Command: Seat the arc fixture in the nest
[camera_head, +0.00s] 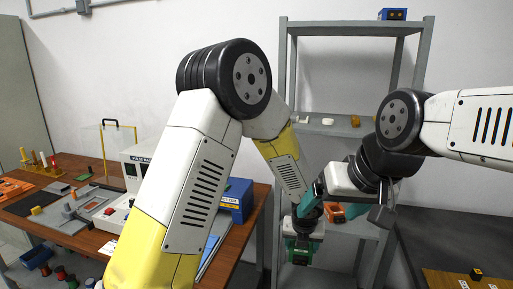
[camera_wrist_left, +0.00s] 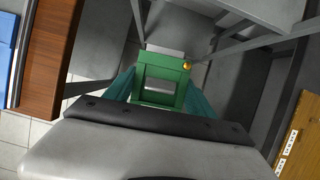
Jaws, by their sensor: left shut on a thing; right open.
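My left gripper (camera_head: 302,240) hangs low in front of the shelf rack, shut on a green block, which I take as the arc fixture (camera_head: 301,254). In the left wrist view the fixture (camera_wrist_left: 160,70) has a pale metal plate, a silver inset and a brass knob. It sits between the teal fingers of my left gripper (camera_wrist_left: 160,95), clear of any surface. My right gripper (camera_head: 317,191) is open and above it, with teal fingers partly hidden by the left wrist. I cannot tell which part is the nest; a grey plate (camera_head: 58,222) with small fittings lies on the wooden bench.
The wooden bench (camera_head: 255,215) at left carries a white pulse unit (camera_head: 133,160), a blue box (camera_head: 237,198) and a clear guard (camera_head: 92,137). The grey rack (camera_head: 284,70) stands behind both grippers, with an orange item (camera_head: 334,212) on a lower shelf. A dark table (camera_head: 440,235) is at right.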

